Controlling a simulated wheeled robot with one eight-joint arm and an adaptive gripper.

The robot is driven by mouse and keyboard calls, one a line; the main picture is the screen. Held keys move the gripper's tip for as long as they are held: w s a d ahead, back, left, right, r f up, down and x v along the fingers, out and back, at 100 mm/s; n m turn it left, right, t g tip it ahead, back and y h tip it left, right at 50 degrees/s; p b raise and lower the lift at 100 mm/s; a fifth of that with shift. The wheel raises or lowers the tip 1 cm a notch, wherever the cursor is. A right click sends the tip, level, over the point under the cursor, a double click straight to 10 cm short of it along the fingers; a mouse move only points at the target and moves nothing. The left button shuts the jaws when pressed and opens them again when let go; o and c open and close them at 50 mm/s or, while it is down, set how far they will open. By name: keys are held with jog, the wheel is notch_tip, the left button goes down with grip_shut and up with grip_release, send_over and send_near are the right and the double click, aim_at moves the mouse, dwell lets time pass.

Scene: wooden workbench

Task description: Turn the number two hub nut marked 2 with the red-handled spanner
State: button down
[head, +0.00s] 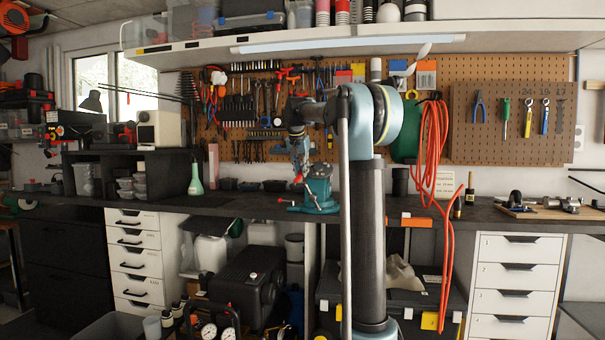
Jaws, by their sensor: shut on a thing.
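My gripper (300,160) is in front of the pegboard, just above the teal bench vice (320,188). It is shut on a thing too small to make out. A small red part (297,180) shows below it; I cannot tell whether this is a spanner handle or part of the vice. Metal parts (560,204), possibly a hub, lie on a wooden board at the right of the bench. No nut marked 2 can be made out.
The dark workbench (250,202) spans the view. My arm's column hides its middle. Orange hose (430,150) hangs just right of the column. A green bottle (196,180) and dark shelf unit stand left.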

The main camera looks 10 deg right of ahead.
jog(key=shift+a, duration=0.15)
jog(key=shift+s+d+n, duration=0.25)
jog(key=shift+d+n, duration=0.3)
jog(key=shift+n, duration=0.05)
jog(key=shift+s+d+n, duration=0.2)
jog(key=shift+d+n, duration=0.3)
jog(key=shift+n, duration=0.1)
jog(key=shift+v, duration=2.65)
jog(key=shift+w+r, duration=0.1)
